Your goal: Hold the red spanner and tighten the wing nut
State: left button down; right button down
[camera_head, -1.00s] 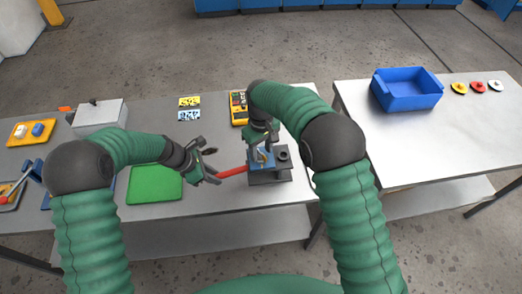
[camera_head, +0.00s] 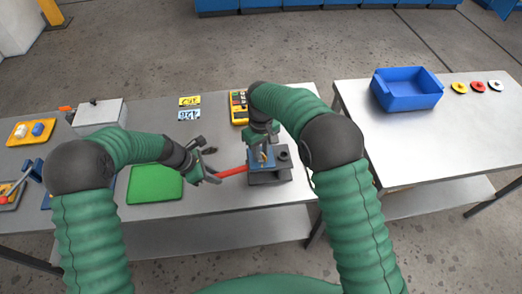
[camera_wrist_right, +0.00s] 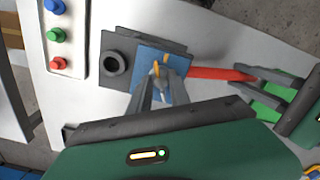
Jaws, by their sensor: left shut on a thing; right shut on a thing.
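The red spanner (camera_head: 232,171) lies level, its far end at the blue plate (camera_head: 257,158) on the dark grey fixture (camera_head: 270,176). It also shows in the right wrist view (camera_wrist_right: 215,73). My left gripper (camera_head: 213,175) is shut on the spanner's left end. The wing nut (camera_wrist_right: 157,69), yellowish, sits over the blue plate. My right gripper (camera_wrist_right: 161,85) points down at it from above and is shut on it. In the head view my right gripper (camera_head: 264,148) hides most of the wing nut.
A green mat (camera_head: 154,184) lies left of the fixture. A grey box (camera_head: 99,114) is further left. The right table holds a blue bin (camera_head: 407,90) and coloured discs (camera_head: 478,86).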

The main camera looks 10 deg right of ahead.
jog(key=shift+m, duration=2.8)
jog(key=shift+r, duration=0.1)
jog(key=c, duration=1.2)
grip_release()
pick_arm(q)
jog(key=c, duration=1.3)
grip_release()
pick_arm(e)
notch_tip(320, 180, up, 12)
